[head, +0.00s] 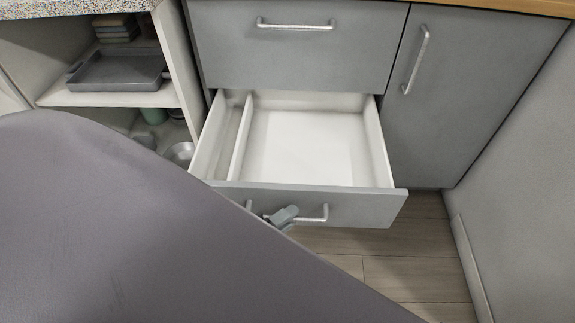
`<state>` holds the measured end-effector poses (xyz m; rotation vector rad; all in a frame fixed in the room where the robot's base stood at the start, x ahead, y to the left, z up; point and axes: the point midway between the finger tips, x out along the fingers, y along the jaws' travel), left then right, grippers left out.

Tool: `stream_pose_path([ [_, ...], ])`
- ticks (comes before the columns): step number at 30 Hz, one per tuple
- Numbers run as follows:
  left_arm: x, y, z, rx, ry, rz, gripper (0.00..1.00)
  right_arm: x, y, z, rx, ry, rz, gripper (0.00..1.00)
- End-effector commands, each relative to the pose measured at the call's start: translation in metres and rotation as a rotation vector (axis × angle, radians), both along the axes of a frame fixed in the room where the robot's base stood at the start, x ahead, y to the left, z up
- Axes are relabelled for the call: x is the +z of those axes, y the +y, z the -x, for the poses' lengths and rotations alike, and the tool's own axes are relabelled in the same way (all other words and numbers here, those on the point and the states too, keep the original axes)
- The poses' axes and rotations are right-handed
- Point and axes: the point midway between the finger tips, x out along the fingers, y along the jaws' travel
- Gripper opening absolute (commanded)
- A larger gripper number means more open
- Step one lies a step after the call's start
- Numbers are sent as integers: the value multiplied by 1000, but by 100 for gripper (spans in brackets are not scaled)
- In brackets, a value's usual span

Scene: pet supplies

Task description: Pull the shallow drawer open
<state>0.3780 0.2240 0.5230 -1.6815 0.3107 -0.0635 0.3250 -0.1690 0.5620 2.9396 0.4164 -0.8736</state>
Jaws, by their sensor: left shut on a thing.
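The shallow drawer (345,208) stands pulled out from the grey cabinet in the head view, below a shut upper drawer. Its white inside is empty, with a thin divider near the left wall. My left gripper (283,215) is shut on the drawer's silver bar handle (325,212), near the handle's middle. Part of the handle and the lower left of the drawer front are hidden. My right gripper is not in view.
A shut upper drawer (300,55) and a shut cabinet door (465,90) have bar handles. An open shelf at left holds a grey tray (118,72) and, lower down, metal bowls (181,152). Wooden floor (405,265) is clear at right, beside a grey wall.

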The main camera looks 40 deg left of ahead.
Motion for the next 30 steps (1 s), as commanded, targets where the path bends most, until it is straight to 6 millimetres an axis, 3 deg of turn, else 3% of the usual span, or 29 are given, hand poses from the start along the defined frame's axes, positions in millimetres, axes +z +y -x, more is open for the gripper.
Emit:
stream_pose_path([
  [9, 0, 0, 0, 0, -1, -1, 0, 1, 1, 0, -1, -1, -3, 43],
  [10, 0, 0, 0, 0, -1, -1, 26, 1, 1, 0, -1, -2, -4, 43],
  [11, 0, 0, 0, 0, -1, -1, 35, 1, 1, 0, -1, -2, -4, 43],
  [12, 0, 0, 0, 0, -1, -1, 39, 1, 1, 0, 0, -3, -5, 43],
  [22, 1, 1, 3, 0, 0, 0, 39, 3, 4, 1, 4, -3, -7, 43],
  [30, 6, 9, 38, 1, 3, -1, 39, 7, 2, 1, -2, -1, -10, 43],
])
